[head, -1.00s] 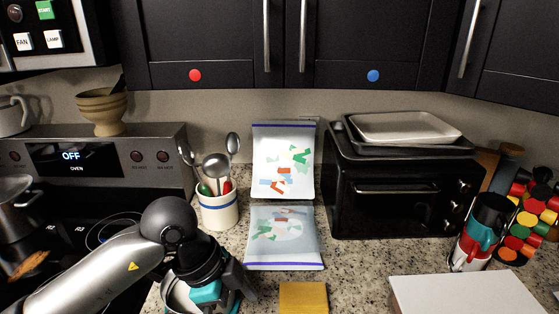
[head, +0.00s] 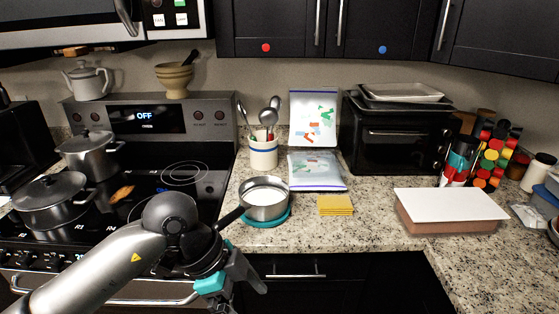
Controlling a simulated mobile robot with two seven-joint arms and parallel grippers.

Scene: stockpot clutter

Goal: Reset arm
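My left arm comes in from the lower left. Its gripper (head: 236,284) hangs in front of the counter's front edge, with its fingers apart and nothing seen between them. A saucepan (head: 264,205) with white contents stands upright on a teal trivet (head: 268,222) on the counter. Its dark handle (head: 230,218) points toward the lower left, and the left wrist is just below the handle's end in the picture. I cannot tell the exact gap between them. My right gripper is not in view.
The stove with two lidded pots (head: 52,200) is at left. Yellow sponges (head: 335,205), a utensil crock (head: 263,153), plastic bags (head: 316,172), a black toaster oven (head: 395,138) and a white-lidded box (head: 450,210) stand on the counter. Speckled counter is bare at front right.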

